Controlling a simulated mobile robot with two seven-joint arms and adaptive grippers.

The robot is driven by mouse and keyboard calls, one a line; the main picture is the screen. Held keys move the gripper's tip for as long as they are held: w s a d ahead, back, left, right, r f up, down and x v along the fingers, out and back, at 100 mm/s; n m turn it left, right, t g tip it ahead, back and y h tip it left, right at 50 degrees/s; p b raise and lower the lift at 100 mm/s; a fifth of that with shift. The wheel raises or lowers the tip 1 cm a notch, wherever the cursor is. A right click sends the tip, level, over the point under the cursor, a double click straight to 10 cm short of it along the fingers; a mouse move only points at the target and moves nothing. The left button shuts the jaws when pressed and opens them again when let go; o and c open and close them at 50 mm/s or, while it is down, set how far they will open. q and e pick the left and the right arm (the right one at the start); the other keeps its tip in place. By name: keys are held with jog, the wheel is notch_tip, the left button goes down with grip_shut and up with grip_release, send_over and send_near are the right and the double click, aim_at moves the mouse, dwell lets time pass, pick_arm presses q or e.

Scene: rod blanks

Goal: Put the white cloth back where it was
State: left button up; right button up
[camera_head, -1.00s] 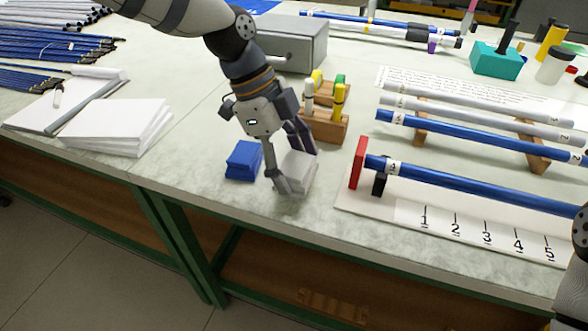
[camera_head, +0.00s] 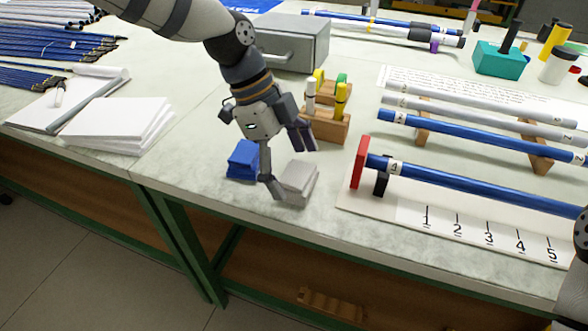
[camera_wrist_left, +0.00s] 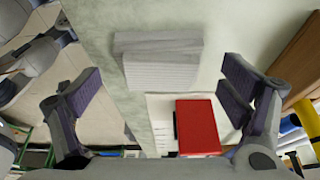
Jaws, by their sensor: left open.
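The folded white cloth (camera_head: 300,179) lies on the table near its front edge, just right of a folded blue cloth (camera_head: 243,160). My left gripper (camera_head: 288,164) is open and empty, above and slightly left of the white cloth. In the left wrist view the white cloth (camera_wrist_left: 162,68) shows as a layered stack between and beyond the spread fingers (camera_wrist_left: 160,92), apart from both. My right gripper is out of view; only part of my right arm shows at the right edge.
A wooden marker stand (camera_head: 327,127) is behind the cloth. A white measuring board (camera_head: 390,208) with a red end block (camera_head: 359,162) lies to the right. A stack of white paper (camera_head: 112,125) is at left. The table is clear between paper and blue cloth.

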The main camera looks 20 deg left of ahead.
pick_arm(q)
jog(key=v, duration=1.1)
jog(key=shift+p, duration=0.3)
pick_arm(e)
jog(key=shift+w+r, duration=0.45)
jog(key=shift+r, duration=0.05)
